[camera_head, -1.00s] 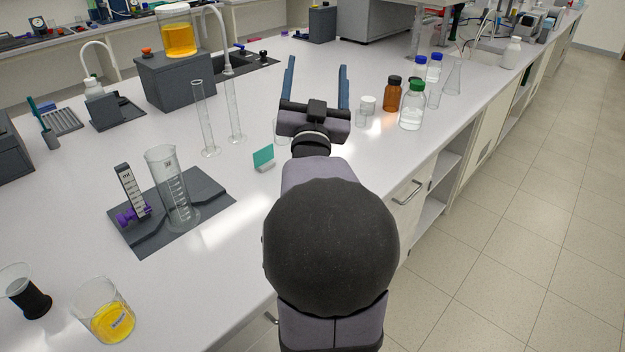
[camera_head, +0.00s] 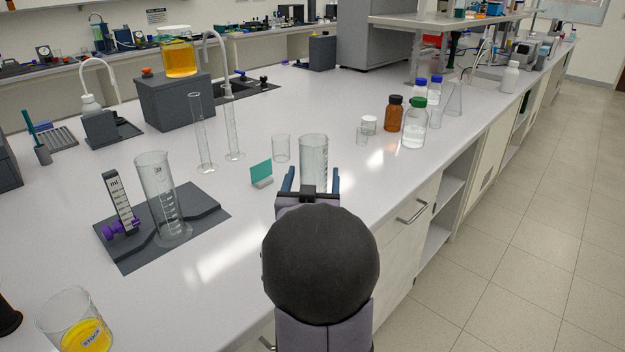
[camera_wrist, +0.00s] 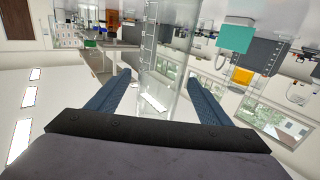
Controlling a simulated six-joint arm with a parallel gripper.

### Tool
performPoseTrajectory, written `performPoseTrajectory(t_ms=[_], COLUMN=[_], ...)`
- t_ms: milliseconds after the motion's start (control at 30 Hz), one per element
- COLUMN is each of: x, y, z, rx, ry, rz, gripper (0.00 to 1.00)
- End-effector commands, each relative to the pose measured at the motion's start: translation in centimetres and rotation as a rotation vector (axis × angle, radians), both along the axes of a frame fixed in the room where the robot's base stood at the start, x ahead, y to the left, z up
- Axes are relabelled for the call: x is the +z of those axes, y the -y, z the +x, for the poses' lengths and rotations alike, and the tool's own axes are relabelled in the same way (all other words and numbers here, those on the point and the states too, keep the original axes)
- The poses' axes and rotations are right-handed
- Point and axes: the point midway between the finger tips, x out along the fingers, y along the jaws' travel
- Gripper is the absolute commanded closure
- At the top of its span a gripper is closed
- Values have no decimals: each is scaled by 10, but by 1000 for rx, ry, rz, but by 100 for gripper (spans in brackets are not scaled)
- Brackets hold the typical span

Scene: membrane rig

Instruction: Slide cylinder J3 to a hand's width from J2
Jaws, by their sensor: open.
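A clear graduated cylinder (camera_head: 313,150) stands upright on the white bench (camera_head: 235,215) ahead of my arm. My gripper (camera_head: 311,178) is open and low, with one blue finger on each side of the cylinder's lower part. In the wrist view the cylinder (camera_wrist: 162,55) shows between the fingers of my gripper (camera_wrist: 158,82); contact cannot be told. Two slim clear cylinders, one nearer (camera_head: 203,140) and one farther (camera_head: 232,125), stand side by side to the left. I can read no J2 or J3 label. The cylinder's base is hidden by my gripper.
A teal card (camera_head: 261,173) and a clear beaker (camera_head: 281,148) stand close left of the cylinder. A dark platform (camera_head: 128,258) carries another graduated cylinder (camera_head: 162,200). Bottles, including a brown one (camera_head: 394,113), stand to the right. The bench's front edge is near.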

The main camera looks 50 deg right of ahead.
Motion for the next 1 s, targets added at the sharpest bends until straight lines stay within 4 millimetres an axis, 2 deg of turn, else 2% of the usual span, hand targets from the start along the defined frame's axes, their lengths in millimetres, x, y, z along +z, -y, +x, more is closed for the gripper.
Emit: performPoseTrajectory(t_ms=[500, 933, 1000], x=[1, 0, 0], y=[45, 50, 50], z=[35, 39, 39], rx=[0, 0, 0], ry=[1, 2, 2], rz=[0, -1, -1], gripper=[27, 27, 44])
